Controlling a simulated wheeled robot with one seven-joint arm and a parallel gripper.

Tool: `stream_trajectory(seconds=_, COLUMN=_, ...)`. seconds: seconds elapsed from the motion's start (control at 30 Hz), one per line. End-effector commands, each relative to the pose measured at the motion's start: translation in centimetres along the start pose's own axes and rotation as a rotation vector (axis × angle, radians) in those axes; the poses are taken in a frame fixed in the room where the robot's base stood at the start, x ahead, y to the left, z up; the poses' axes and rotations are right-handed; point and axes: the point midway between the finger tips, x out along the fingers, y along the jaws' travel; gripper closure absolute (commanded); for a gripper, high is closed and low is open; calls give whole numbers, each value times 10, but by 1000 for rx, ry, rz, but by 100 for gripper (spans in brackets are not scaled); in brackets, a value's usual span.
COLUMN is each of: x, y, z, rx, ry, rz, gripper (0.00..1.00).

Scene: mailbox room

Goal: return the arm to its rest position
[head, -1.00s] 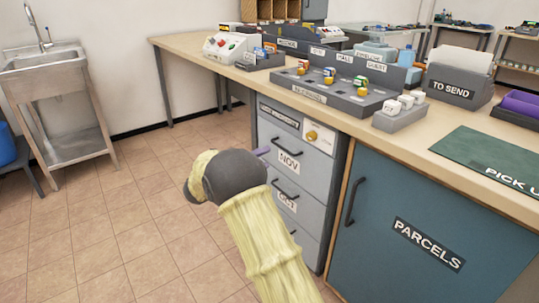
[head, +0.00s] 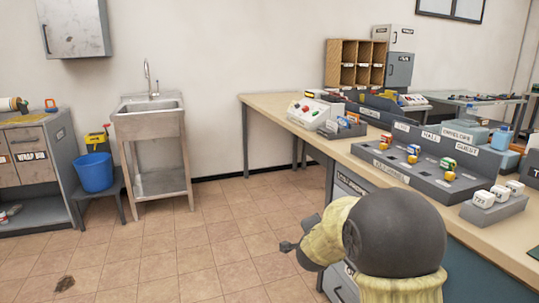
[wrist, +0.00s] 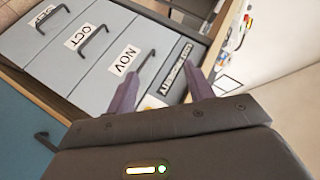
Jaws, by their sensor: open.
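My gripper (wrist: 170,66) shows in the wrist view with its two purple fingers apart and nothing between them. It points toward the grey drawer cabinet, with the fingers overlapping the NOV drawer (wrist: 108,62) in the picture; the gap to it cannot be judged. The OCT drawer (wrist: 75,40) is beside it, and the drawers look shut. In the head view my bent yellow-and-dark arm (head: 395,235) fills the lower right, in front of the cabinet. The gripper fingers cannot be made out there.
The long wooden counter (head: 270,103) carries a grey sorting tray (head: 410,168) with several small blocks and a stamp rack (head: 493,207). A sink (head: 150,120), a blue bucket (head: 94,172) and a grey cabinet (head: 38,170) stand left.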

Motion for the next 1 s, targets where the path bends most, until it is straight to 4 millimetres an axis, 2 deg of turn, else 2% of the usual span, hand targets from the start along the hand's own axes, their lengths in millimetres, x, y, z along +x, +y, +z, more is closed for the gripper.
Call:
stream_trajectory(seconds=0.03, x=-16, y=6, z=2, rx=-88, ry=-78, rz=21, gripper=48)
stream_trajectory(seconds=0.17, x=-60, y=38, z=18, rx=-341, ry=-295, rz=79, gripper=48)
stream_trajectory(seconds=0.33, x=-129, y=94, z=29, rx=-663, ry=-573, rz=160, gripper=48)
stream_trajectory(seconds=0.5, x=-193, y=146, z=28, rx=-918, ry=-800, rz=229, gripper=48)
stream_trajectory(seconds=0.7, x=-257, y=192, z=15, rx=-1136, ry=-1010, rz=299, gripper=48)
stream_trajectory(seconds=0.73, x=-257, y=181, z=10, rx=-1129, ry=-1001, rz=294, gripper=48)
stream_trajectory(seconds=1.0, x=-274, y=139, z=-16, rx=-1122, ry=-997, rz=293, gripper=48)
